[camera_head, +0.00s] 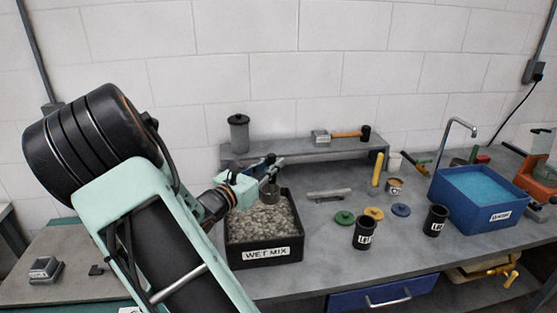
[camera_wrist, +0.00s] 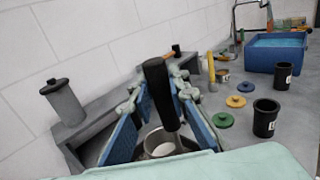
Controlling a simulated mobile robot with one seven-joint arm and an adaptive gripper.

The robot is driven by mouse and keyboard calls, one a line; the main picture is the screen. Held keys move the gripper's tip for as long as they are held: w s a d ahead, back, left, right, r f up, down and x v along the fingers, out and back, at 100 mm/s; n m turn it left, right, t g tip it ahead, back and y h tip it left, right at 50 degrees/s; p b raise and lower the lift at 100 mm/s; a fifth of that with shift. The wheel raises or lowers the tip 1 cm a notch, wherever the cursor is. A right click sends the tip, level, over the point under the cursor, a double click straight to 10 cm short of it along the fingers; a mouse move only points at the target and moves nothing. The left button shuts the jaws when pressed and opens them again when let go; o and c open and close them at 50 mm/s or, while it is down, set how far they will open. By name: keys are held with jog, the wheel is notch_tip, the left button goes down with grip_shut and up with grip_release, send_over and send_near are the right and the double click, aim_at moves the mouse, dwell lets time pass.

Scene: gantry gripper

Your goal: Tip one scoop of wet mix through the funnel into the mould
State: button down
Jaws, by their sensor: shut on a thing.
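My gripper (camera_head: 268,168) is shut on the black handle (camera_wrist: 157,85) of a metal scoop, with blue finger pads on both sides of it. The scoop's grey cup (camera_head: 269,192) hangs over the black wet mix bin (camera_head: 266,254), at or just above the grey gravelly mix (camera_head: 262,219); the gap cannot be told. In the wrist view the cup (camera_wrist: 153,136) shows a pale patch inside; whether that is mix is unclear. Two black labelled cups, (camera_head: 363,233) and (camera_head: 436,221), stand upright to the right and may be moulds. I cannot make out a funnel.
Green (camera_head: 344,217), yellow (camera_head: 374,213) and blue (camera_head: 400,209) knobbed discs lie behind the black cups. A blue water tub (camera_head: 478,198) stands right. A raised shelf (camera_head: 310,149) behind holds a mallet (camera_head: 345,134) and grey canister (camera_head: 239,133). The bench front between is clear.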

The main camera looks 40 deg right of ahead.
jog(key=shift+d, duration=0.25)
notch_tip(320, 180, down, 14)
jog(key=b, duration=1.1)
jog(key=shift+a+b, duration=0.1)
jog(key=shift+b, duration=0.25)
jog(key=shift+w+a+r, duration=0.2)
jog(key=shift+w+a+p, duration=0.3)
jog(key=shift+w+a, duration=0.1)
jog(key=shift+a, duration=0.3)
notch_tip(320, 180, up, 16)
jog(key=p, duration=1.3)
send_over(269, 200)
jog(key=w+v, duration=0.1)
jog(key=v, duration=0.2)
jog(key=shift+d+f, duration=0.15)
jog(key=shift+w+f, duration=0.1)
